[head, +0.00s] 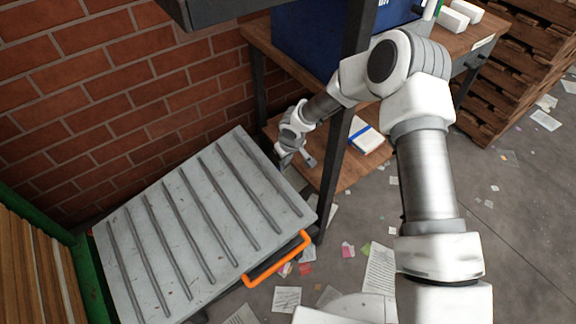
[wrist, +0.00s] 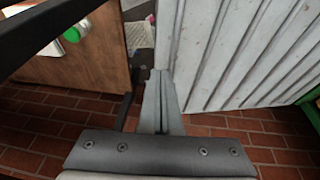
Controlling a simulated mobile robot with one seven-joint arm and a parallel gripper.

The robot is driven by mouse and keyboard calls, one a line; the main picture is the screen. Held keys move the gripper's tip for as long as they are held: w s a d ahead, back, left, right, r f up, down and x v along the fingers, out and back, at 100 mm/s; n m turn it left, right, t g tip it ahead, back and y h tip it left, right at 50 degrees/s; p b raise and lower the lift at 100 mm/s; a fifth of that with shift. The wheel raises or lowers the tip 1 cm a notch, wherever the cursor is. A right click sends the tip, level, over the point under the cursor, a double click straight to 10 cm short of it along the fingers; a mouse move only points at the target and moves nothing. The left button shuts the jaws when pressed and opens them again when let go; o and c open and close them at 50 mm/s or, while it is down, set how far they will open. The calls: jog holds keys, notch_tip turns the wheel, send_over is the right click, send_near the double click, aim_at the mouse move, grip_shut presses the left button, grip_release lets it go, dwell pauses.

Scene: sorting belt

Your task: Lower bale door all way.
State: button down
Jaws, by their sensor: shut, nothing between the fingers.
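The bale door (head: 200,225) is a pale grey ribbed panel with an orange handle (head: 278,262) at its near right edge. It stands out from a green frame (head: 90,280) at the left and looks tilted; its exact angle is hard to tell. My gripper (head: 308,160) is beyond the door's upper right edge, on the wall side. In the wrist view, my gripper (wrist: 158,75) is shut and empty, with the door's ribbed face (wrist: 245,55) just right of the fingers. I cannot tell whether they touch it. The handle is not visible in that view.
A dark post (head: 342,150) stands between my forearm and the door. A wooden bench (head: 265,38) with a lower shelf (head: 335,183) is behind it. A brick wall (head: 120,85) closes the back. Papers litter the floor; wooden pallets (head: 510,75) stand at right.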

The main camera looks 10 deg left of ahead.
aim_at(284, 179)
jog(key=b+x, duration=0.1)
jog(key=x, duration=0.3)
jog(key=b+x, duration=0.2)
jog(key=x, duration=0.3)
jog(key=b+x, duration=0.1)
jog(key=x, duration=0.4)
jog(key=shift+d+f, duration=0.15)
jog(key=shift+d, duration=0.15)
jog(key=shift+f, duration=0.25)
